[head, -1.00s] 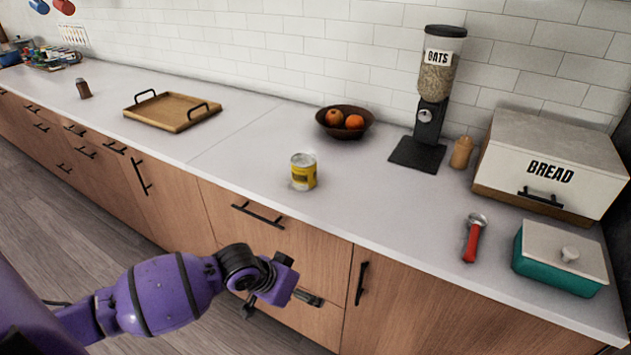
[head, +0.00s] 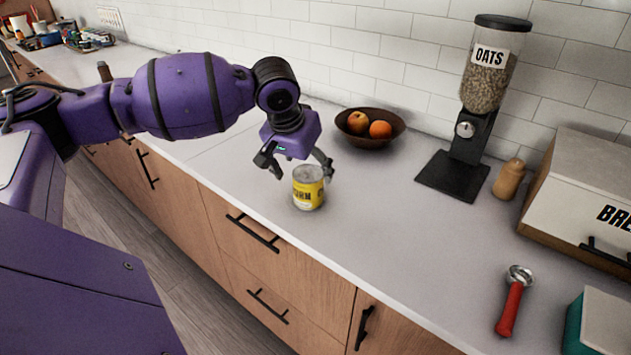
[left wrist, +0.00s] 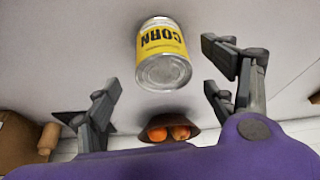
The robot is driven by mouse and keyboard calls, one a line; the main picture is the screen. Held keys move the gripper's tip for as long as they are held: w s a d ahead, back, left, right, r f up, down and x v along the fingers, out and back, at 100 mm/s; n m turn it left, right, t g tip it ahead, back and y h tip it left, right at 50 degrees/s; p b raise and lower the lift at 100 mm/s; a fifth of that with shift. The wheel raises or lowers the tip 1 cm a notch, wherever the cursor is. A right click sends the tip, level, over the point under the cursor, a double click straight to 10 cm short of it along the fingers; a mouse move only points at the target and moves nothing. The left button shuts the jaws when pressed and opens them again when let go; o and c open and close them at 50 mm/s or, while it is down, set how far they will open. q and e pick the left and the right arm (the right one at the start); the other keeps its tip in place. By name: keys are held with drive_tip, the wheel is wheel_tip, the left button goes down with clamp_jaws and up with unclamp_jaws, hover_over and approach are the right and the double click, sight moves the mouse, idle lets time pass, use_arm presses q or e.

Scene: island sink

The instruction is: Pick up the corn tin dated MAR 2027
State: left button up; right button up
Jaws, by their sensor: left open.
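A yellow-labelled corn tin (head: 308,188) with a silver lid stands upright on the counter, near its front edge. In the left wrist view the tin (left wrist: 162,50) shows upside down with "CORN" on its label; no date can be read. My left gripper (head: 297,172) is open and empty, its fingers just behind and above the tin in the head view. In the left wrist view the tin lies ahead, between the lines of the two spread fingers (left wrist: 165,88), with neither seen gripping it. My right gripper is not in view.
A bowl (head: 370,138) of orange fruit stands behind the tin. An oats dispenser (head: 476,105), a small tan bottle (head: 508,180), a bread box (head: 585,195), a red-handled tool (head: 512,303) and a teal box (head: 600,325) stand to the right. Counter between tin and dispenser is clear.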

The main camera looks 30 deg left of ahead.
use_arm(q)
drive_tip(key=shift+f, duration=0.85)
drive_tip(key=x, duration=0.4)
drive_tip(key=shift+w+a+f, duration=0.15)
drive_tip(key=shift+w+f, duration=0.05)
drive_tip(key=shift+f, duration=0.1)
drive_tip(key=shift+w+f, duration=0.1)
drive_tip(key=shift+f, duration=0.05)
drive_tip(key=c, duration=1.6)
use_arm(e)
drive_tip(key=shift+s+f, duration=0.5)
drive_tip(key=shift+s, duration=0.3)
use_arm(q)
drive_tip(key=shift+r, duration=0.2)
